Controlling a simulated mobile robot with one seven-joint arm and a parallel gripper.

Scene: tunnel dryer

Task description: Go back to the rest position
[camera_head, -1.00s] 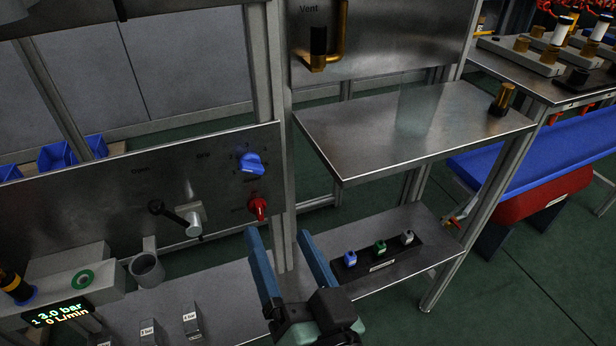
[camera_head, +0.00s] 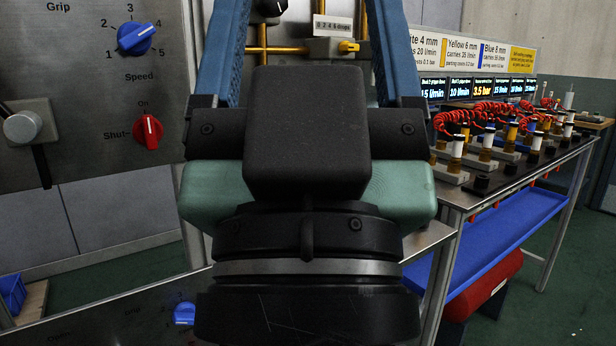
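My gripper (camera_head: 308,40) fills the middle of the head view, large and close to the camera. Its two blue fingers point up and stand wide apart. Their tips run up to or past the top edge of the picture. I see only background between them and nothing held. The black and green gripper body hides what lies behind the lower middle.
A metal panel (camera_head: 85,120) at left carries a blue speed knob (camera_head: 136,38), a red shut-off knob (camera_head: 148,131) and a grey lever (camera_head: 22,127). At right, a bench holds several fittings with red coiled hoses (camera_head: 480,112), above a blue tray (camera_head: 515,235).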

